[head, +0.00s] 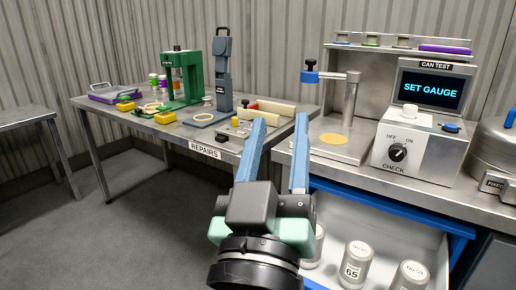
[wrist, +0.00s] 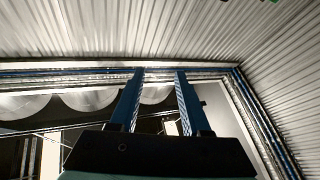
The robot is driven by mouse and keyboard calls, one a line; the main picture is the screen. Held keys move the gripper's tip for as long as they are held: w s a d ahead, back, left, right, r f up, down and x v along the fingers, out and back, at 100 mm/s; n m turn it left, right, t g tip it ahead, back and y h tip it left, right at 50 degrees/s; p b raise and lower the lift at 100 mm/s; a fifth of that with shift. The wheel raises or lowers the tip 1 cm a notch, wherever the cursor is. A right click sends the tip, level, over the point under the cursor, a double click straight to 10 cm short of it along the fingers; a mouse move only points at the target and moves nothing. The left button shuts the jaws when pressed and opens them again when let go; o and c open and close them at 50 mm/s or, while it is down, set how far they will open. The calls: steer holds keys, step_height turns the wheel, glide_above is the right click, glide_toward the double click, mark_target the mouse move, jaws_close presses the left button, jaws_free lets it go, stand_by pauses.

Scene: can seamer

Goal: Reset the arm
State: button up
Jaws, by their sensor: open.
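My gripper (head: 278,128) is in the middle of the head view, with two blue fingers spread apart and nothing between them. It is raised in front of the gap between the repairs table and the can test bench. In the wrist view my gripper (wrist: 161,75) shows the same two parted blue fingers, pointing at corrugated wall and ceiling panels. No object is held. My arm's black wrist covers part of the open drawer below.
The repairs table (head: 228,160) holds a green press (head: 183,78) and a blue-grey stand (head: 222,75). The can test bench (head: 395,180) carries a tester (head: 415,140) reading SET GAUGE. An open drawer (head: 350,212) holds several cans. Floor (head: 130,220) at left is clear.

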steer(key=s+a+r+t+y+p, duration=0.15)
steer(key=s+r, duration=0.25)
steer(key=r, duration=0.4)
steer(key=s+a+r+t+y, duration=0.1)
steer(key=s+r+t+y, duration=0.25)
steer(key=r, duration=0.55)
step_height(320, 180, up, 27)
steer(key=p, duration=2.8)
steer(key=shift+w+r+m+h, duration=0.15)
steer(key=shift+r+m+h, duration=0.05)
steer(key=shift+m+h, duration=0.1)
